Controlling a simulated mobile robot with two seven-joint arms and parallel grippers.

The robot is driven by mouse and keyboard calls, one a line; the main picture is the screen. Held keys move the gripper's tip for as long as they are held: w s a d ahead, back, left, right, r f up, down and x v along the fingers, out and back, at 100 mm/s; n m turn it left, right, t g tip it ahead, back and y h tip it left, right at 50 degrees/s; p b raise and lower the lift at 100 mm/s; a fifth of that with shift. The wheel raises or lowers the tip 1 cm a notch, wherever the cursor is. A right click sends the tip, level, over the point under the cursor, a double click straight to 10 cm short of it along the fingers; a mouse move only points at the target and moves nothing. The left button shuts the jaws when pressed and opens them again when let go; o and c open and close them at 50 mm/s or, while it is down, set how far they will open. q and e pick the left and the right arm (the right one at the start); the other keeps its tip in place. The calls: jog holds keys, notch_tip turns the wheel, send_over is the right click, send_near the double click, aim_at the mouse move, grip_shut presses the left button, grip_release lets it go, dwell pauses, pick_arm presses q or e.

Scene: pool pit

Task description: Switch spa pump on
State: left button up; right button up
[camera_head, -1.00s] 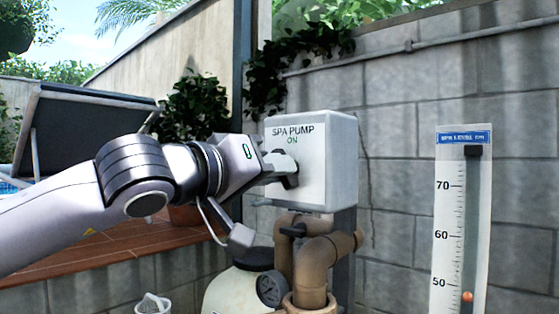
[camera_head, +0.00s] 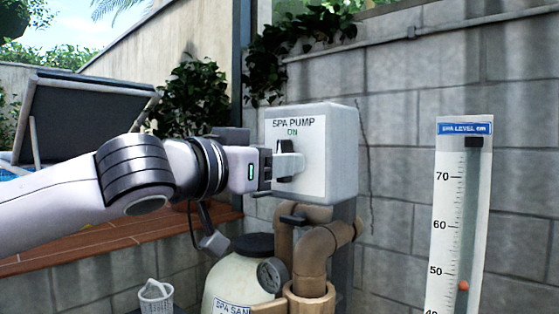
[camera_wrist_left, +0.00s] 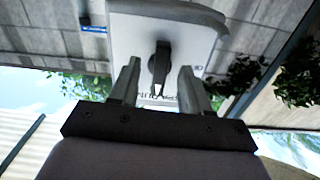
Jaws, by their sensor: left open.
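The spa pump switch box (camera_head: 340,150) is a pale grey box on a post, with "SPA PUMP" and a green "ON" on its white front. The knob's white-tipped end points toward the lettering. I cannot tell whether the fingers touch the knob. My right gripper is out of view.
Brown pipes (camera_head: 318,246) and a cream tank (camera_head: 235,280) with a gauge (camera_head: 271,275) stand below the box. A spa level gauge board (camera_head: 458,220) with an orange marker stands right. A white basket (camera_head: 156,297) is at lower left. A block wall is behind.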

pick_arm(q)
jog(key=b+v, duration=0.2)
jog(key=v, duration=0.5)
jog(key=shift+b, duration=0.35)
